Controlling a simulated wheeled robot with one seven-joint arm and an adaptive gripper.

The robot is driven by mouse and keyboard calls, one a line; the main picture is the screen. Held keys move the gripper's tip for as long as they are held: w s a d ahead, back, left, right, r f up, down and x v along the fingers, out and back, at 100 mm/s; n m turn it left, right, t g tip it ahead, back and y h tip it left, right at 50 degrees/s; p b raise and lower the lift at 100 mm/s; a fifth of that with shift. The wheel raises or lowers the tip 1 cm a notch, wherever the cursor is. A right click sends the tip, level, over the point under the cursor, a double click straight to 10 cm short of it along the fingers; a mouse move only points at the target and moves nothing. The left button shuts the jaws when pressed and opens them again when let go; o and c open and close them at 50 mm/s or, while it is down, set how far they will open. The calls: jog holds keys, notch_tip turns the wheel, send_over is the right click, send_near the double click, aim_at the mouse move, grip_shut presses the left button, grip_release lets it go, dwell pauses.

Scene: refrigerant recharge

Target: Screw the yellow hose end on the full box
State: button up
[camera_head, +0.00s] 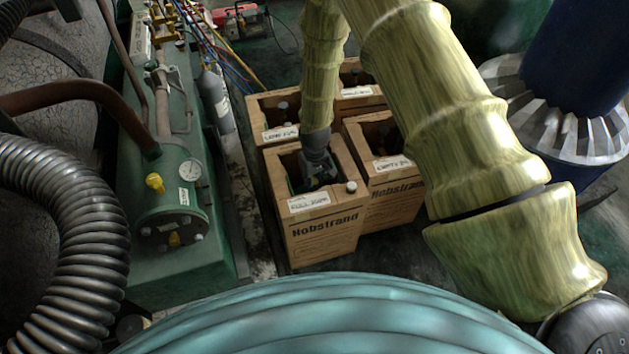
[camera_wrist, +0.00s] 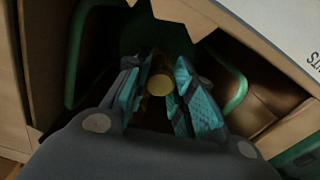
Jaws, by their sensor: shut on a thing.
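The full box (camera_head: 325,235) is the front cardboard box, with a "FULL" label on its front edge and an open top. My gripper (camera_head: 314,178) reaches down into this opening. In the wrist view my gripper (camera_wrist: 158,92) has its teal fingers closed on a small round yellow piece (camera_wrist: 160,85), which looks like the yellow hose end. Green handle bars of the container show inside the box. The valve under the yellow piece is hidden, so I cannot tell whether the two touch or are threaded.
A small grey cap (camera_head: 352,187) sits on the full box's right corner. An "EMPTY" box (camera_head: 393,190) stands to the right, with more boxes behind. The green machine with its gauge (camera_head: 190,170) stands to the left.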

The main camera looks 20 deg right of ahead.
jog(key=shift+s+f, duration=0.1)
jog(key=shift+s, duration=0.05)
jog(key=shift+m+p, duration=0.45)
jog(key=shift+m, duration=0.35)
jog(key=o, duration=1.1)
jog(key=shift+r, duration=6)
